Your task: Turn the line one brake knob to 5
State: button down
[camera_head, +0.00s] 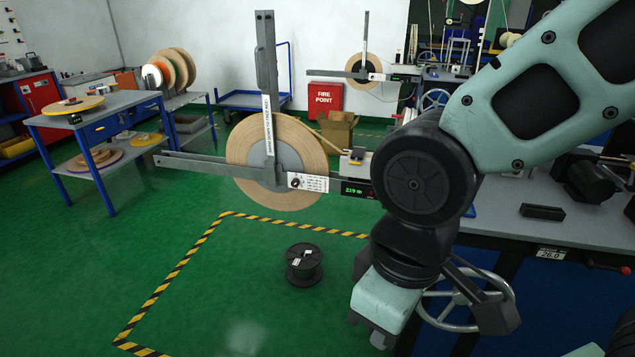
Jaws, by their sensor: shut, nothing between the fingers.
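A small dark brake knob (296,182) sits on a white label plate (315,183) at the hub arm of the near payoff reel (305,140). The knob's pointer and scale are too small to read. A second, similar payoff reel (358,70) stands farther back. I cannot read which of the two is marked line one. My arm comes in from the upper right and bends down in front of the bench, to the right of the near knob. I cannot make out my gripper's fingers anywhere in the view.
A counter (358,189) with green digits sits right of the knob plate. Grey bars (215,168) stick out left and up from the near reel. A black spool (304,265) stands on the floor. A handwheel (440,322) shows behind my arm. The green floor left of the spool is clear.

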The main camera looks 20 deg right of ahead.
aim_at(295, 183)
jog(key=i+l+u, duration=0.2)
jog(key=i+u, duration=0.2)
jog(key=i+l+u, duration=0.35)
jog(key=i+j, duration=0.05)
jog(key=i, duration=0.05)
